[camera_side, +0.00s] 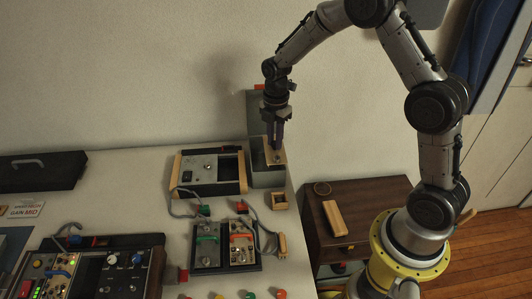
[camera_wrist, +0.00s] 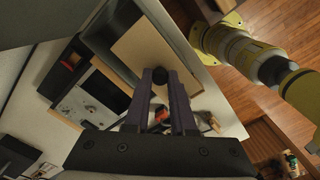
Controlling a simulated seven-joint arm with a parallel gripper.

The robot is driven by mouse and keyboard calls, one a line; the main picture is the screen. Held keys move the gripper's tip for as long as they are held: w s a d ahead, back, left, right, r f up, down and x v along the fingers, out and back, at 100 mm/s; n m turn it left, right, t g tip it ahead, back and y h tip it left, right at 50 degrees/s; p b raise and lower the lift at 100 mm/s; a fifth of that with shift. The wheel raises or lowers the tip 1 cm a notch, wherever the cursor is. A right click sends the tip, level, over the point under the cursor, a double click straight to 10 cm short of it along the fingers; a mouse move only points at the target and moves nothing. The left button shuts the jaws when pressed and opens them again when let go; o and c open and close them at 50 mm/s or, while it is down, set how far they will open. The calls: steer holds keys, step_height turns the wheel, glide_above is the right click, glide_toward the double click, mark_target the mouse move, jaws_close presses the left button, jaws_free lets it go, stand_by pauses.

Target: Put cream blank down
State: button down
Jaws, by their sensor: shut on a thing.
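The cream blank (camera_side: 274,153) is a flat tan panel with a dark round knob; it also shows in the wrist view (camera_wrist: 143,48). My gripper (camera_side: 277,146) points down and is shut on the knob, with the fingertips (camera_wrist: 166,76) at it in the wrist view. The blank is at the mouth of a tall grey open bin (camera_side: 268,180) at the table's back right corner. I cannot tell whether the blank touches the bin. The bin's inside is mostly hidden.
Left of the bin is a grey case with wooden sides (camera_side: 208,172). In front are a small wooden box (camera_side: 279,201) and a black rack with two modules (camera_side: 225,246) and cables. A larger console (camera_side: 95,270) stands front left. A brown cabinet (camera_side: 365,195) stands right of the table.

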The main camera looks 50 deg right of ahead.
mark_target(266, 152)
steer(key=w+f, duration=0.2)
steer(key=f, duration=0.1)
steer(key=w+f, duration=0.1)
steer(key=shift+w+d+f, duration=0.15)
steer(key=shift+w+d, duration=0.05)
steer(key=shift+d, duration=0.1)
steer(key=shift+w+f, duration=0.15)
steer(key=shift+f, duration=1.55)
steer(key=shift+f, duration=0.15)
steer(key=c, duration=0.8)
jaws_free()
steer(key=shift+o, duration=0.2)
